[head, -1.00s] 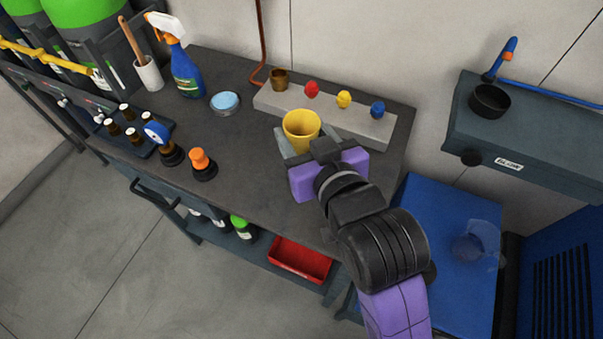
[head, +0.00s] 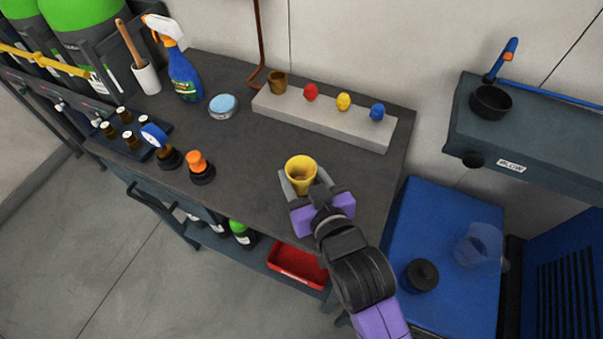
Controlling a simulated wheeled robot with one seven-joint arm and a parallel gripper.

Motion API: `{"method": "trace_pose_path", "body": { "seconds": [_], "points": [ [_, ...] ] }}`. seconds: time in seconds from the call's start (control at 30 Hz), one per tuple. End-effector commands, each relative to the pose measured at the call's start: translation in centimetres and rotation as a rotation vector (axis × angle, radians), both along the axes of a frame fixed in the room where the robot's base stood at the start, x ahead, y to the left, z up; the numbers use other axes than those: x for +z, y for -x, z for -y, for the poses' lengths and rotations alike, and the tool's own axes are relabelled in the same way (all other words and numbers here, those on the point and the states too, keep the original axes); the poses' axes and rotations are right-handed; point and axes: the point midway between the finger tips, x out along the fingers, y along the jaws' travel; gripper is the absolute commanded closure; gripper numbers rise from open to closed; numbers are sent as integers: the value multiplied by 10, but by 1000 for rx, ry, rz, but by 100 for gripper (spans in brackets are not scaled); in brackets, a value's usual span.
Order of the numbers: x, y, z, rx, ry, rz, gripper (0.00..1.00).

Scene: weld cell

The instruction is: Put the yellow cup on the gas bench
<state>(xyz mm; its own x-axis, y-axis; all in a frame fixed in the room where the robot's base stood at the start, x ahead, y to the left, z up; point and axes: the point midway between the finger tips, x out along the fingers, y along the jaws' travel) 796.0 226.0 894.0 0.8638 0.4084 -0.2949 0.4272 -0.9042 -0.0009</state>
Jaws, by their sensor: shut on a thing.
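The yellow cup (head: 300,172) is upright between the fingers of my gripper (head: 302,184), which is shut on it. The cup and gripper show over the right part of the dark bench top (head: 235,155). I cannot tell whether the cup's base touches the bench, as the fingers and viewing angle hide it. I take this dark bench, with gas bottles at its left, to be the gas bench.
An orange-topped regulator (head: 200,168), blue tin (head: 223,106) and spray bottle (head: 182,75) stand left. A blue cabinet (head: 440,240) is right. The bench middle is clear.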

Motion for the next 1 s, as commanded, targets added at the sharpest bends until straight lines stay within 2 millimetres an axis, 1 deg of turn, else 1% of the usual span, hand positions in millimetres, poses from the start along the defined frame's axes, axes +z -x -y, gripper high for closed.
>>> {"method": "trace_pose_path", "body": {
  "seconds": [0.17, 0.27, 0.3, 0.37, 0.4, 0.67, 0.8, 0.87, 1.0],
  "points": [
    [0, 0, 0, 0, 0, 1, 95],
    [-3, 0, 0, -1, -1, 0, 95],
    [-3, 0, 0, -1, 0, -1, 46],
    [-3, 0, 0, -1, 0, -1, 34],
    [-3, 0, 0, 0, 0, -1, 26],
    [-3, 0, 0, 0, 0, -1, 26],
    [2, 1, 0, 0, 0, 0, 26],
    [2, 6, 3, -1, 1, -2, 26],
    [9, 27, 14, -1, 1, -2, 26]
  ]
}}
